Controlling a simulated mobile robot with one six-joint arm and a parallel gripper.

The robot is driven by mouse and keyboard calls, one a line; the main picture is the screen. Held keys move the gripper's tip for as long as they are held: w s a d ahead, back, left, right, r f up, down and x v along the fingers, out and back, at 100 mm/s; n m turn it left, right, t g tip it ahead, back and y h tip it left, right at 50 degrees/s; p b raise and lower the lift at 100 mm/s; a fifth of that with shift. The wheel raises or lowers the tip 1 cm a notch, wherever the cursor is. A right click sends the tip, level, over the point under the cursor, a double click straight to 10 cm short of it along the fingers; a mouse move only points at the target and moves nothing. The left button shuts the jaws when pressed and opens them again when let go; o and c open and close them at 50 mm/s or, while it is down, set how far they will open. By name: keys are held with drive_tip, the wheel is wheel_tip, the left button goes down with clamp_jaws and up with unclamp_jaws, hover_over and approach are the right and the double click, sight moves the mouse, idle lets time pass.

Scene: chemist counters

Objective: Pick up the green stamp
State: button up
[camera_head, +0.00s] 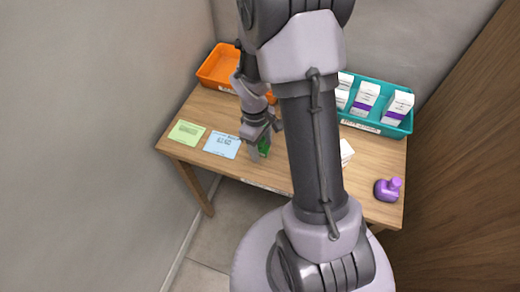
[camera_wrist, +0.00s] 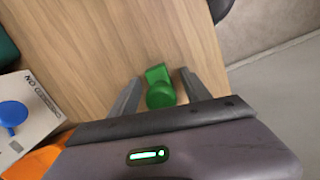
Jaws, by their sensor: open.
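The green stamp (camera_wrist: 159,88) stands on the wooden table between the two open fingers of my gripper (camera_wrist: 160,92) in the wrist view. A gap shows between the stamp and each finger in that view. In the head view the green stamp (camera_head: 265,146) is partly hidden behind my gripper (camera_head: 259,146), which is low over the table near its front edge. A purple stamp (camera_head: 388,189) stands at the table's right front.
A green card (camera_head: 187,133) and a blue card (camera_head: 222,145) lie on the left. An orange tray (camera_head: 210,66) is at the back left; a teal tray (camera_head: 372,126) with white boxes is at the back right. My arm hides the table's middle.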

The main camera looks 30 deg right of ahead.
drive_tip(key=shift+r, duration=0.15)
drive_tip(key=shift+c, duration=0.9)
clamp_jaws()
drive_tip(key=shift+r+p, duration=0.45)
drive_tip(key=shift+r, duration=0.05)
wheel_tip(320, 180, up, 3)
drive_tip(key=shift+f+p, duration=0.15)
drive_tip(key=shift+p, duration=0.7)
drive_tip(key=s+a+r+p, duration=0.1)
drive_tip(key=s+a, duration=0.9)
drive_tip(key=a, duration=0.2)
drive_tip(key=shift+a+r+p, duration=0.15)
drive_tip(key=shift+a+p, duration=0.15)
drive_tip(key=shift+p, duration=0.05)
